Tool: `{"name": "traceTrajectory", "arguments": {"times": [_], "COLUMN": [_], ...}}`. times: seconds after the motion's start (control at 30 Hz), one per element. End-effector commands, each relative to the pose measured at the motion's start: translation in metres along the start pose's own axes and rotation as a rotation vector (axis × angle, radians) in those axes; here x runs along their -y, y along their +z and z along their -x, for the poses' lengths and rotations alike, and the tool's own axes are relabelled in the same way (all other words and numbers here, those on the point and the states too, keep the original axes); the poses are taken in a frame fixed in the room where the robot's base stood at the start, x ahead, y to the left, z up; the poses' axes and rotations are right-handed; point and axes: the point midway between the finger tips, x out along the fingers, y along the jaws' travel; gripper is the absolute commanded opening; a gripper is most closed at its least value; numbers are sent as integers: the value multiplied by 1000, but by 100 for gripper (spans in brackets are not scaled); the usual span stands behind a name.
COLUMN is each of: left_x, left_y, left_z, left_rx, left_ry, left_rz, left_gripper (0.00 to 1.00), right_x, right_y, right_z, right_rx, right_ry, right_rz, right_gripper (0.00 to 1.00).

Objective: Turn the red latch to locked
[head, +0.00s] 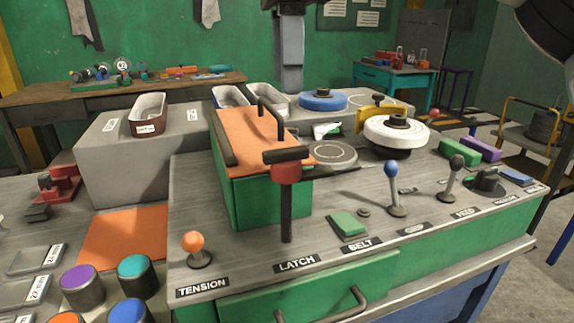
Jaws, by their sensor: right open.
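The red latch (287,172) stands behind the LATCH label (297,264) on the grey console. It has a red collar on an upright black post, with a black crossbar on top lying roughly left to right, tilted slightly up to the right. No lock marking can be read on it. My right gripper (549,22) shows only in part as a dark shape at the top right corner. It is open and far from the latch, touching nothing that I can see. My left gripper is not in view.
An orange-topped green box (262,140) with a black handle stands close behind the latch. An orange-knobbed TENSION lever (195,247) stands left of it. A green BELT button (348,224) and a blue-knobbed lever (394,185) stand right. A white wheel (396,137) sits behind.

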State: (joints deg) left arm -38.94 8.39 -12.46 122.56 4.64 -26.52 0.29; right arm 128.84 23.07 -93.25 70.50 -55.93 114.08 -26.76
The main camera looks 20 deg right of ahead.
Motion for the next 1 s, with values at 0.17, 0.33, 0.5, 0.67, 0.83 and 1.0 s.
{"name": "traceTrajectory", "arguments": {"times": [0.17, 0.33, 0.5, 0.67, 0.83, 1.0], "left_x": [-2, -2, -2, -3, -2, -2], "left_y": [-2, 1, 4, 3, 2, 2], "left_z": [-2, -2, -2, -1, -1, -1], "left_rx": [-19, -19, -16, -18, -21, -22], "left_ry": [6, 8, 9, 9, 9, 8], "left_rz": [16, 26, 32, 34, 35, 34], "left_gripper": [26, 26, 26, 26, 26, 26], "right_x": [0, 0, 0, 0, 0, 0], "right_y": [0, 0, 0, 1, 1, 1], "right_z": [-42, -75, -97, -106, -107, -106], "right_rx": [-1, 1, 2, 3, 3, 3], "right_ry": [1, 2, 1, 1, 1, 1], "right_rz": [1, 2, 0, 0, 0, 0], "right_gripper": [57, 57, 57, 57, 57, 40]}}
